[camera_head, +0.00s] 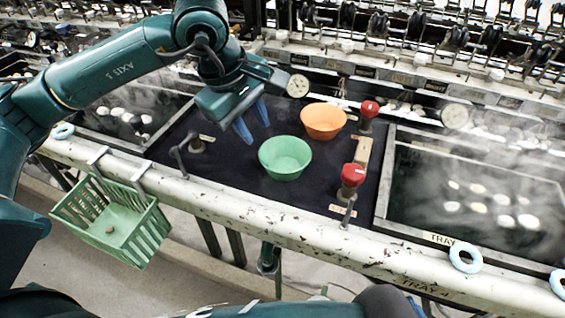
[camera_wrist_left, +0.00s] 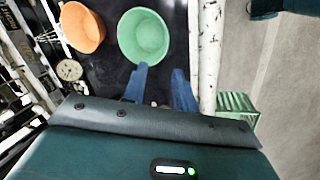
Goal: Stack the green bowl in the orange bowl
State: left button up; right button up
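The green bowl (camera_head: 285,158) stands upright on the dark panel between the basins, and it also shows in the left wrist view (camera_wrist_left: 143,37). The orange bowl (camera_head: 323,121) stands upright behind it and to its right; it shows in the left wrist view (camera_wrist_left: 82,28) too. Both bowls look empty and stand apart. My left gripper (camera_head: 253,122) is above the panel, to the left of the green bowl. Its two blue fingers (camera_wrist_left: 160,88) are apart with nothing between them. My right gripper does not show in either view.
Two red-topped knobs (camera_head: 352,175) and a wooden block (camera_head: 363,152) stand right of the bowls. Steaming basins (camera_head: 470,195) lie on both sides. A green basket (camera_head: 112,222) hangs on the front rail (camera_head: 260,217). A round gauge (camera_head: 298,86) is behind.

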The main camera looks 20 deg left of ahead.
pick_arm(q)
send_over(266, 165)
notch_tip(266, 165, down, 7)
notch_tip(266, 165, down, 5)
jog(key=shift+s+a+r+p, duration=0.15)
jog(key=shift+p, duration=0.5)
jog(key=shift+w+f, duration=0.2)
jog(key=shift+f, duration=0.25)
grip_shut()
